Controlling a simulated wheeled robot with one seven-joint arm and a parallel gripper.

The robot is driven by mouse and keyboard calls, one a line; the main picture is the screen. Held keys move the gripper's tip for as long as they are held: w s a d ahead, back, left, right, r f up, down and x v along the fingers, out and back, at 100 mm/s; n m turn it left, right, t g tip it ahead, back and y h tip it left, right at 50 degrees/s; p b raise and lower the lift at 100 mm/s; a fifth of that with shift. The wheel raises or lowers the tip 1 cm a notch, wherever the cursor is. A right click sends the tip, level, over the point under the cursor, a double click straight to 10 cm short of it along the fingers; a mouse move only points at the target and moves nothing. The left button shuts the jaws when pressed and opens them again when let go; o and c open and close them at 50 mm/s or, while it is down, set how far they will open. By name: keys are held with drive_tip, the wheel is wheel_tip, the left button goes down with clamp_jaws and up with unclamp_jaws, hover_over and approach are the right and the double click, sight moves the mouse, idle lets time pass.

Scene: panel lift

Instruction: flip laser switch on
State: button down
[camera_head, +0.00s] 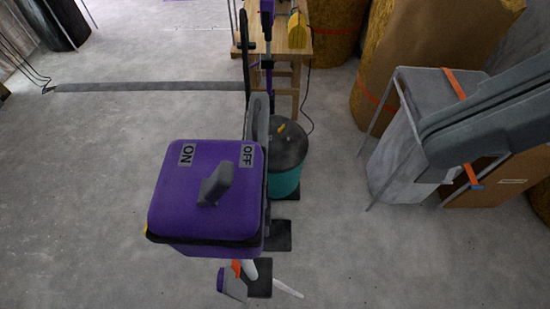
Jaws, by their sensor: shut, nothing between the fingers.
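The purple laser box (207,218) stands left of the middle of the head view, above the concrete floor. Its top face carries an ON label (186,155) at the far left and an OFF label (248,155) at the far right. A grey switch lever (216,186) sits in the middle of the top face. Its raised end leans up and to the right, on the side of the OFF label. My gripper is not in the picture. A grey link of my arm shows at the right edge, well apart from the box.
A black and teal canister (287,165) stands close behind the box on the right. Behind it is a wooden workbench (283,55). A grey bag in a metal frame (398,145) and brown wrapped rolls (412,55) stand at the right.

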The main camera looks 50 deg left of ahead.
sight(219, 183)
idle(0.3)
drive_tip(key=p+x, duration=0.1)
drive_tip(key=x, duration=0.2)
drive_tip(key=s+r+p+x, duration=0.1)
drive_tip(key=x, duration=0.3)
drive_tip(key=a+p+x, duration=0.1)
drive_tip(key=x, duration=0.2)
drive_tip(key=shift+s+a+r, duration=0.1)
drive_tip(key=shift+s+r, duration=0.1)
drive_tip(key=shift+s, duration=0.15)
drive_tip(key=shift+s+a+r+p, duration=0.3)
drive_tip(key=shift+s+a+p, duration=0.1)
drive_tip(key=shift+s+a, duration=0.15)
